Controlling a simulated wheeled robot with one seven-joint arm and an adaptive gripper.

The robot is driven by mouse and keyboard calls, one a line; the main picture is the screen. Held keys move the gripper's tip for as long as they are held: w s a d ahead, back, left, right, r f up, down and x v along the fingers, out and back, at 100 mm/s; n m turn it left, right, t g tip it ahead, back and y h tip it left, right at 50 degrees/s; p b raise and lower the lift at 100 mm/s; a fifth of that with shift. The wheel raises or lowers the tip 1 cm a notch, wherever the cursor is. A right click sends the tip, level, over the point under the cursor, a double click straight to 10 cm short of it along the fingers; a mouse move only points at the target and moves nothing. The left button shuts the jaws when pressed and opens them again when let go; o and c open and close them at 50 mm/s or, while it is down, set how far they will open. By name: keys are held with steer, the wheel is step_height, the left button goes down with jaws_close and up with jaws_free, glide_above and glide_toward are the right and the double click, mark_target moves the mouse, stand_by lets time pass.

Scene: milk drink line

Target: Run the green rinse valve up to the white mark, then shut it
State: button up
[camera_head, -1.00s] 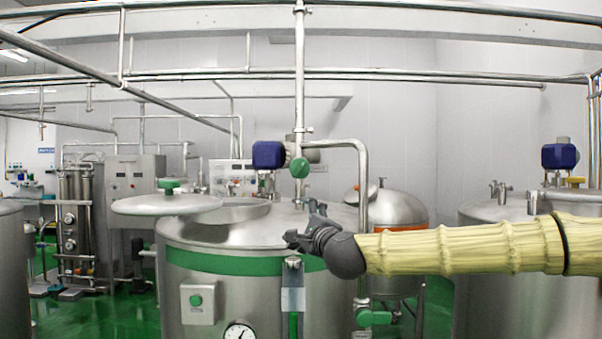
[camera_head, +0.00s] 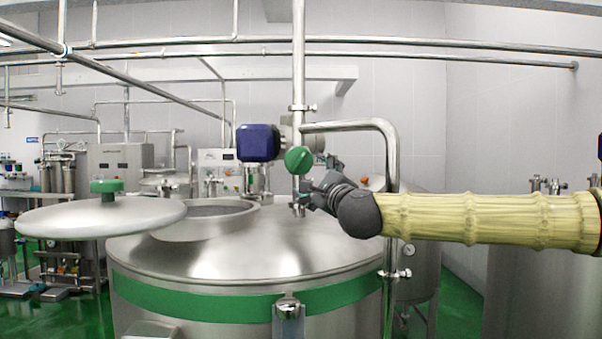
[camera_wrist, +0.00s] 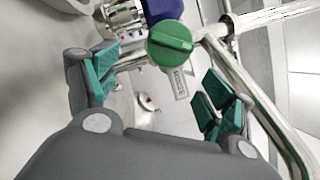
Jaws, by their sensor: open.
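The green rinse valve knob (camera_head: 298,160) is round and sits on the vertical steel pipe above the tank (camera_head: 250,245), beside a blue box-shaped actuator (camera_head: 258,143). In the wrist view the knob (camera_wrist: 170,43) shows a raised bar across its face. My gripper (camera_head: 318,185) is just below and right of the knob in the head view. In the wrist view its teal-padded fingers are spread apart, with the knob beyond them and nothing held. A metal bracket (camera_head: 289,308) is on the tank front at the lower picture edge. I cannot make out a white mark.
A bent steel pipe (camera_head: 391,160) comes down right of the knob, close to my arm. A round lid (camera_head: 100,217) with a green handle stands out at the left of an open tank mouth (camera_head: 205,220). Control cabinets (camera_head: 118,165) stand behind at left.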

mark_target(300, 162)
step_height(300, 162, up, 6)
steer(key=a+p, duration=0.3)
steer(key=p, duration=0.2)
steer(key=w+f, duration=0.1)
steer(key=w, duration=0.1)
steer(key=w+f, duration=0.1)
steer(key=w, duration=0.2)
steer(key=w+f+p, duration=0.1)
steer(key=w, duration=0.2)
steer(key=shift+a+f, duration=0.15)
steer(key=shift+a, duration=0.2)
steer(key=shift+w, duration=0.3)
steer(key=s, duration=0.1)
steer(key=s+r, duration=0.2)
steer(key=shift+s+d, duration=0.2)
steer(key=shift+c, duration=1)
steer(key=shift+w+f, duration=0.2)
steer(key=shift+w, duration=0.05)
steer(key=c, duration=0.3)
steer(key=shift+w+a+f, duration=0.15)
steer(key=shift+w+f, duration=0.15)
steer(key=shift+w, duration=0.25)
steer(key=c, duration=0.4)
steer(key=shift+c, duration=0.4)
steer(key=shift+s, duration=0.1)
steer(key=shift+c, duration=0.2)
